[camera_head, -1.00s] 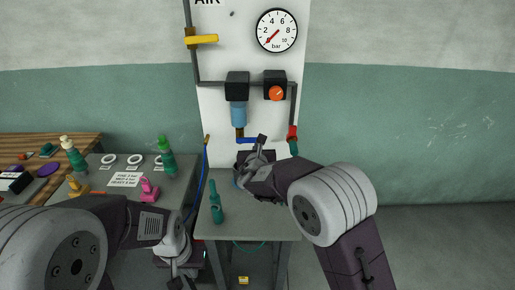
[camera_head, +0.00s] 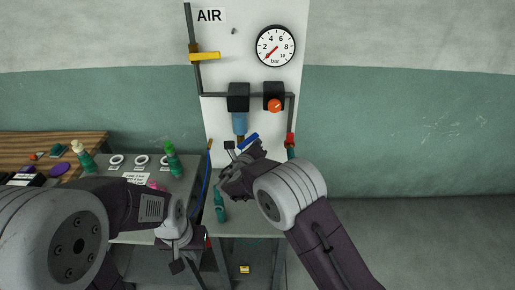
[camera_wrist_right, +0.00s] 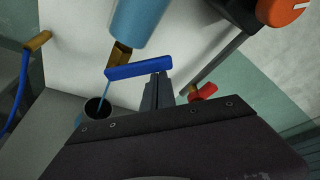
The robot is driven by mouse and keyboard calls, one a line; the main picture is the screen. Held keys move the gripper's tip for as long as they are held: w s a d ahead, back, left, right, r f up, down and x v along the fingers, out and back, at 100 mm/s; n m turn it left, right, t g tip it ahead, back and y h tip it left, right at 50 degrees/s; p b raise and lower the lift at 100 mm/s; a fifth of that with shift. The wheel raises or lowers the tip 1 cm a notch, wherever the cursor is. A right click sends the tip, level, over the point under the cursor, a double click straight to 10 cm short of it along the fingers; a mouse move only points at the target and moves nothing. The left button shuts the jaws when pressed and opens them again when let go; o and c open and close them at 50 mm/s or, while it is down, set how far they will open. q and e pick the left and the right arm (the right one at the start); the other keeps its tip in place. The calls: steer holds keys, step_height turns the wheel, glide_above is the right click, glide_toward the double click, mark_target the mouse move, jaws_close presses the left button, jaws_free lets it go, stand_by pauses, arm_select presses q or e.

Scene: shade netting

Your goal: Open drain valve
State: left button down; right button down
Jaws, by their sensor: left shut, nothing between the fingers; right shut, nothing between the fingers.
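The drain valve has a blue lever (camera_head: 249,142) under the blue filter bowl (camera_head: 239,123). The lever's right end is tilted up in the head view. The wrist view shows the lever (camera_wrist_right: 138,70), its brass body (camera_wrist_right: 119,55) and a thin light-blue stream falling from it into a cup (camera_wrist_right: 96,107). My right gripper (camera_head: 236,150) is shut and empty just below the lever. Its fingertips (camera_wrist_right: 158,84) overlap the lever's lower edge in the wrist view; I cannot tell if they touch. My left gripper (camera_head: 178,262) is shut and empty, low in front of the bench.
The white panel carries a pressure gauge (camera_head: 275,46) reading near the low end, a yellow lever (camera_head: 205,56), an orange knob (camera_head: 274,105) and a red fitting (camera_head: 290,140). The floor at right is clear.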

mark_target(249, 139)
steer(key=shift+a+r+n+t+h+p, duration=0.3)
steer(key=shift+a+r+n+h+p, duration=0.25)
steer(key=shift+r+n+p, duration=0.45)
steer(key=shift+a+r+n+p, duration=0.1)
steer(key=shift+a+n+p, duration=0.2)
steer(key=shift+n+p, duration=0.35)
steer(key=shift+a+r+n+t+h, duration=0.25)
steer(key=shift+a+n+t+h, duration=0.2)
steer(key=shift+n, duration=0.6)
steer(key=shift+a+r, duration=0.1)
steer(key=shift+a, duration=0.25)
steer(key=shift+a+p, duration=0.1)
steer(key=shift+p, duration=0.2)
